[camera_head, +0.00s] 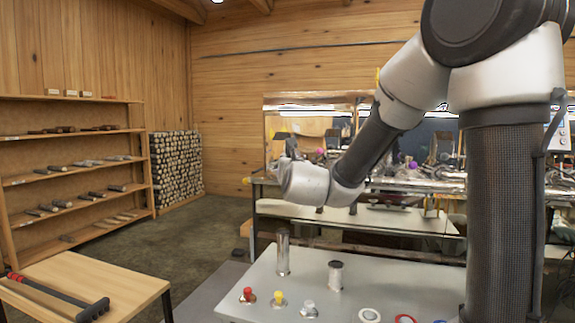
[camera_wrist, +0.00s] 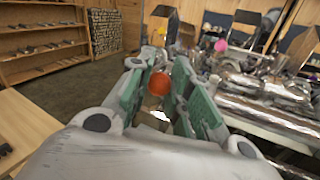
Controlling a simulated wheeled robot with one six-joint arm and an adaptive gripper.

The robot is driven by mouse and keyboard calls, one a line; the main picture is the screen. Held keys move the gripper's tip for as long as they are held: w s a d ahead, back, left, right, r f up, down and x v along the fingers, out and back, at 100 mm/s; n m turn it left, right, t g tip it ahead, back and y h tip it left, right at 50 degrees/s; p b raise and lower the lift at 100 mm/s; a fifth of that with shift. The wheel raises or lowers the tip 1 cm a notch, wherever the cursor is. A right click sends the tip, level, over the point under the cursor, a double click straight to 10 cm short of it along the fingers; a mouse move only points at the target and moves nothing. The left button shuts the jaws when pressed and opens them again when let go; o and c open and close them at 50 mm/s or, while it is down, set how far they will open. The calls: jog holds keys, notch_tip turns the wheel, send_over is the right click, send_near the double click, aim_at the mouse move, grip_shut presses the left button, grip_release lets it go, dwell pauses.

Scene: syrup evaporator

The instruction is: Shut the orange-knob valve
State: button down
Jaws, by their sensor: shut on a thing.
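The orange knob (camera_wrist: 159,84) shows in the wrist view between the two green-padded fingers of my gripper (camera_wrist: 160,88). The fingers are closed around the knob, near their tips. In the head view my gripper (camera_head: 287,150) is at the end of the outstretched arm, at the left end of the evaporator (camera_head: 375,185). The orange knob is hidden there behind my wrist. The valve's body and the angle of its handle cannot be made out.
A pink-purple knob (camera_wrist: 221,45) stands to the right in the wrist view, among shiny pans and pipes. In front is a grey table (camera_head: 255,285) with metal cylinders and coloured knobs. Open floor lies between shelves and evaporator.

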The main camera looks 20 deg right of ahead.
jog(key=shift+s+d+f+y, duration=0.1)
jog(key=shift+d+f+y, duration=0.2)
jog(key=shift+f, duration=0.2)
jog(key=c, duration=1.1)
grip_release()
jog(key=s, duration=0.4)
jog(key=s+a+r, duration=0.1)
jog(key=s, duration=0.2)
jog(key=shift+s, duration=0.1)
